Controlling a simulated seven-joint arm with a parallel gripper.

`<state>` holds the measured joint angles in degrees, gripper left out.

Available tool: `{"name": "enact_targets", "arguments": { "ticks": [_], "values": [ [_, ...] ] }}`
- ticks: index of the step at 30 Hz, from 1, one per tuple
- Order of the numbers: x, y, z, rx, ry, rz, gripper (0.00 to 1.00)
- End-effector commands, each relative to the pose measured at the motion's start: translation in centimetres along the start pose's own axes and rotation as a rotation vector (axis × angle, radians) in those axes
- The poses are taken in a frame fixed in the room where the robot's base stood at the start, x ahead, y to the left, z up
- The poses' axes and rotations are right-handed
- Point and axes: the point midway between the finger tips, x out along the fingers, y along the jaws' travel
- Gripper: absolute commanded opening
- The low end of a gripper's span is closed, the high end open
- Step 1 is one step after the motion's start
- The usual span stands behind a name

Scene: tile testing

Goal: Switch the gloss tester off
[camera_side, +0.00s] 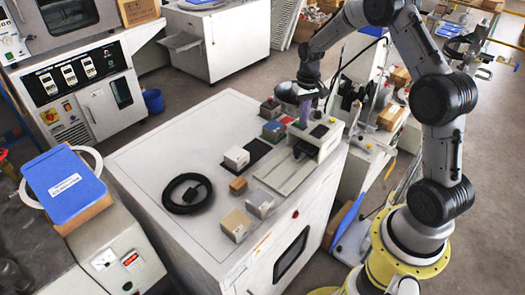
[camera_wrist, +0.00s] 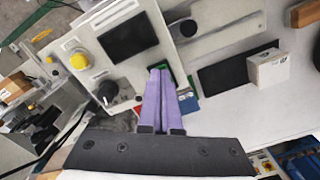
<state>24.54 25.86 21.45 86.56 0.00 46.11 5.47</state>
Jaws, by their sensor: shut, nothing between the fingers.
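The gloss tester (camera_side: 326,143) is a pale box on the white cabinet, with a dark screen and a long flat bed in front. In the wrist view its panel (camera_wrist: 100,37) carries a black screen (camera_wrist: 132,38), a yellow knob (camera_wrist: 80,61) and a black knob (camera_wrist: 108,92). A small green part (camera_wrist: 168,76) shows right behind my fingertips; it may be the switch, but its state is hidden. My gripper (camera_wrist: 160,71) has its purple fingers together and empty. In the side view my gripper (camera_side: 303,124) points down over the tester's back edge; contact is unclear.
The white cabinet top (camera_side: 160,150) bears a black cable coil (camera_side: 187,194), a white box (camera_side: 236,157), a brown block (camera_side: 238,186) and grey blocks (camera_side: 260,204). Small coloured blocks (camera_side: 273,130) stand close to my gripper. The cabinet's left part is clear.

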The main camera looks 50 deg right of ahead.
Motion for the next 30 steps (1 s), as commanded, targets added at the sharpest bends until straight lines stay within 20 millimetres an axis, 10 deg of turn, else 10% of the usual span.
{"name": "enact_targets", "arguments": {
  "ticks": [30],
  "values": [
    [-5.6,0.0,-0.1,0.000,0.003,0.000,0.00]
  ]
}}
